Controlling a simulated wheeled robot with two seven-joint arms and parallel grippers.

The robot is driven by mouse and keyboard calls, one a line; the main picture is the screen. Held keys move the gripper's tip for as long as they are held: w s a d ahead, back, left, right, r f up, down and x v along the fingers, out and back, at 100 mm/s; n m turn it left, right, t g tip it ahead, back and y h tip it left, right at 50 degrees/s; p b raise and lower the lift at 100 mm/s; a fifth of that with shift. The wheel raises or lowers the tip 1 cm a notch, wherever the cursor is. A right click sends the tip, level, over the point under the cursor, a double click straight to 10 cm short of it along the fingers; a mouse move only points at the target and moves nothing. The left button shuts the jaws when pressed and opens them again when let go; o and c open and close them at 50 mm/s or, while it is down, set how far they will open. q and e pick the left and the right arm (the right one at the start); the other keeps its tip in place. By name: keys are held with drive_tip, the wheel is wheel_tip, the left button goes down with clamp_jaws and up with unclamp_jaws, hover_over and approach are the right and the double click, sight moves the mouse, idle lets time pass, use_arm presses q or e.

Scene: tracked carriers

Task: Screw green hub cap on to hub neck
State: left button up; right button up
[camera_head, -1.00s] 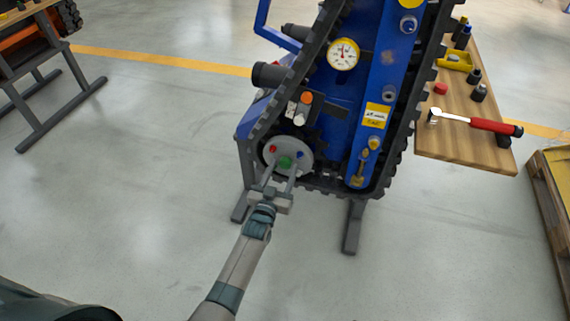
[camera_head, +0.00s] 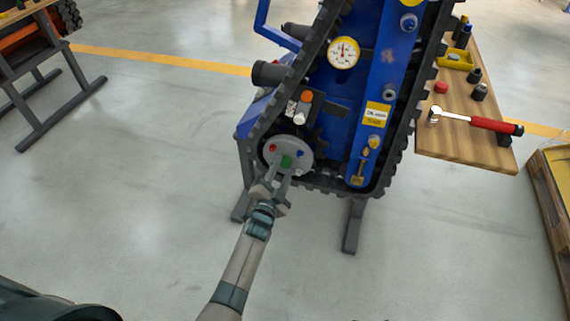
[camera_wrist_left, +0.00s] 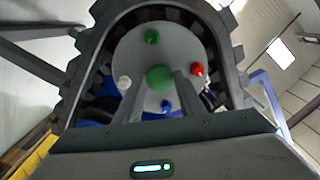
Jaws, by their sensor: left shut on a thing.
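The green hub cap (camera_head: 286,161) sits at the middle of the round grey hub plate (camera_head: 287,143), low on the tracked carrier. In the left wrist view the green cap (camera_wrist_left: 160,77) is a round green face in front of the plate centre, between my fingertips. My left gripper (camera_head: 284,172) is shut on the cap, reaching up to it from below. The hub neck is hidden behind the cap, so I cannot tell how far the cap is seated. Around it the plate carries a red knob (camera_wrist_left: 198,69), a blue knob (camera_wrist_left: 166,105), a smaller green knob (camera_wrist_left: 152,36) and a pale knob (camera_wrist_left: 124,82).
The black track (camera_head: 335,188) curves close around the hub plate. A pressure gauge (camera_head: 343,53) is higher on the blue carrier. The floor in front is clear.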

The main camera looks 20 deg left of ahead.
use_arm(q)
drive_tip(key=shift+m, duration=0.4)
drive_tip(key=m, duration=0.2)
drive_tip(key=m+b, duration=0.1)
drive_tip(key=shift+f+m, duration=0.2)
drive_tip(key=shift+m, duration=0.2)
drive_tip(key=m+b, duration=0.2)
drive_tip(key=m, duration=0.2)
drive_tip(key=shift+m, duration=0.4)
drive_tip(key=o, duration=1)
drive_tip(key=shift+r, duration=0.15)
drive_tip(key=shift+s, duration=0.15)
drive_tip(key=s, duration=1.7)
drive_tip(key=shift+s+a, duration=0.1)
drive_tip(key=shift+a, duration=0.2)
